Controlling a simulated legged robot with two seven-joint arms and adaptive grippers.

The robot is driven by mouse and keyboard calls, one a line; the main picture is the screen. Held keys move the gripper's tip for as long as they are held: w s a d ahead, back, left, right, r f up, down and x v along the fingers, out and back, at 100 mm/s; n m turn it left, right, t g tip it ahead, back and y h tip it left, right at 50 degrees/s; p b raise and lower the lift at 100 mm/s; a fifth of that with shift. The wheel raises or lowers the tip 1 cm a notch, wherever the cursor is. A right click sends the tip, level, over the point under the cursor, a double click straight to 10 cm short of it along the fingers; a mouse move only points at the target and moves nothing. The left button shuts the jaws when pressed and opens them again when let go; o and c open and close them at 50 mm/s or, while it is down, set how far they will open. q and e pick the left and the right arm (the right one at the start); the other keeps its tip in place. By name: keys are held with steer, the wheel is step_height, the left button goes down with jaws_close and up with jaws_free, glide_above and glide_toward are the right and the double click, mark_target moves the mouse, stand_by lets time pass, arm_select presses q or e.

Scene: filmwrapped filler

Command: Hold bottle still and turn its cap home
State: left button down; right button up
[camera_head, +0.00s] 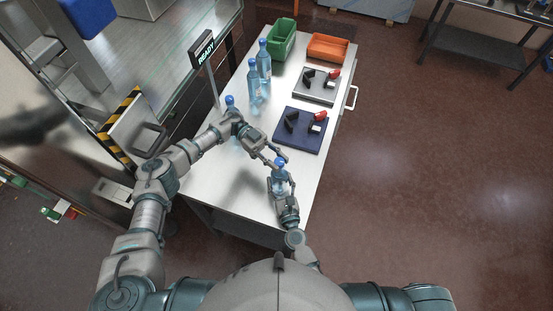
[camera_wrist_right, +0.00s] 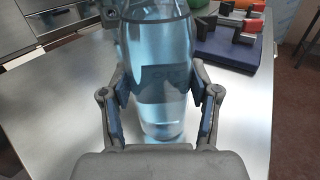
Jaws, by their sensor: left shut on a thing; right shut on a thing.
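A clear blue bottle (camera_head: 277,178) stands upright near the front of the white table (camera_head: 243,190). In the right wrist view the bottle (camera_wrist_right: 162,60) fills the middle. My right gripper (camera_wrist_right: 160,90) is shut on its body, one finger on each side. A blue cap (camera_head: 280,161) sits at the bottle's top. My left gripper (camera_head: 279,159) reaches in from the upper left and is shut on the cap. The fingers partly cover the cap, so its seating on the neck cannot be told. The cap is outside the right wrist view.
Several other blue-capped bottles (camera_head: 264,60) stand along the table's left side, one partly behind my left arm. A dark blue fixture (camera_head: 299,133) and a grey fixture (camera_head: 316,88) lie to the right. Green (camera_head: 282,42) and orange (camera_head: 327,47) bins stand behind. A READY sign (camera_head: 204,53) stands left.

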mark_target(276, 159)
arm_select(q)
steer(key=shift+s+f+m+g+y, duration=0.1)
steer(key=shift+s+m+g+y, duration=0.05)
steer(key=shift+m+g+y, duration=0.4)
arm_select(e)
steer(key=shift+w+d, duration=0.1)
steer(key=shift+d, duration=0.05)
arm_select(q)
steer(key=shift+a+g+y, duration=0.1)
steer(key=shift+g+y, duration=0.15)
arm_select(e)
steer(key=shift+d, duration=0.1)
arm_select(q)
steer(key=c, duration=0.8)
jaws_free()
steer(key=shift+r, duration=0.25)
steer(key=r, duration=0.9)
steer(key=shift+w+r, duration=0.2)
arm_select(e)
steer(key=shift+a, duration=0.2)
